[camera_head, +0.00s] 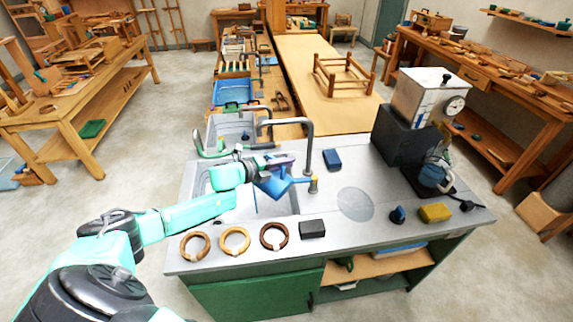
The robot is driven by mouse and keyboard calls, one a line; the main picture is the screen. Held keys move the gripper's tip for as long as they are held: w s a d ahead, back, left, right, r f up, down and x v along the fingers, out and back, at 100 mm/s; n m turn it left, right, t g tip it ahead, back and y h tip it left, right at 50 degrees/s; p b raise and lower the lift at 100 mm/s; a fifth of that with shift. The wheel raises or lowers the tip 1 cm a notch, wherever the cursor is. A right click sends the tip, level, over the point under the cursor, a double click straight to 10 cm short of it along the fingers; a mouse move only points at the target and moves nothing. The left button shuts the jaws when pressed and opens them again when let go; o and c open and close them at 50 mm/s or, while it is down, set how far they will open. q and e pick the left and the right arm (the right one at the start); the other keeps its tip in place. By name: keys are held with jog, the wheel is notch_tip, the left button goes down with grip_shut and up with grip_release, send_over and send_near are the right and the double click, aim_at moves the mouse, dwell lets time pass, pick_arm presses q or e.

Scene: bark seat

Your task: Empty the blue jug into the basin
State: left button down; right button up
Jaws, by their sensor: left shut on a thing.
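The blue jug (278,186) is tilted over the right side of the basin (220,208), a metal sink set into the grey counter. My left gripper (270,163) is shut on the jug at its upper part and holds it above the basin. A thin bluish line runs down below the jug's left end; I cannot tell whether it is liquid. The jug's inside is hidden. My left arm covers part of the basin. My right gripper is not in view.
A tall curved tap (309,148) stands close to the jug's right. Three wooden rings (235,241) and a dark block (312,229) lie along the front edge. A yellow sponge (435,213) and a boxy appliance (404,138) are at right.

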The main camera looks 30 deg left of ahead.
pick_arm(q)
jog(key=shift+a, duration=0.15)
jog(key=shift+w+a+r+n+h+b, duration=0.1)
jog(key=shift+a+r+n+h+b, duration=0.1)
jog(key=shift+a+r+n+b, duration=0.3)
jog(key=shift+w+a+r+n+h+b, duration=0.1)
jog(key=shift+a+r+n+h+b, duration=0.1)
jog(key=shift+a, duration=0.45)
jog(key=d+f+m+y+b, duration=0.2)
jog(key=d+f+m+y, duration=0.25)
jog(key=d+f, duration=0.3)
notch_tip(320, 180, down, 9)
jog(key=a+m+y+b, duration=0.2)
jog(key=m+y+b, duration=0.1)
jog(key=m+b, duration=0.2)
jog(key=shift+s+a+f+m, duration=0.2)
jog(key=shift+s+m, duration=0.2)
jog(key=shift+m, duration=0.25)
jog(key=shift+y, duration=0.25)
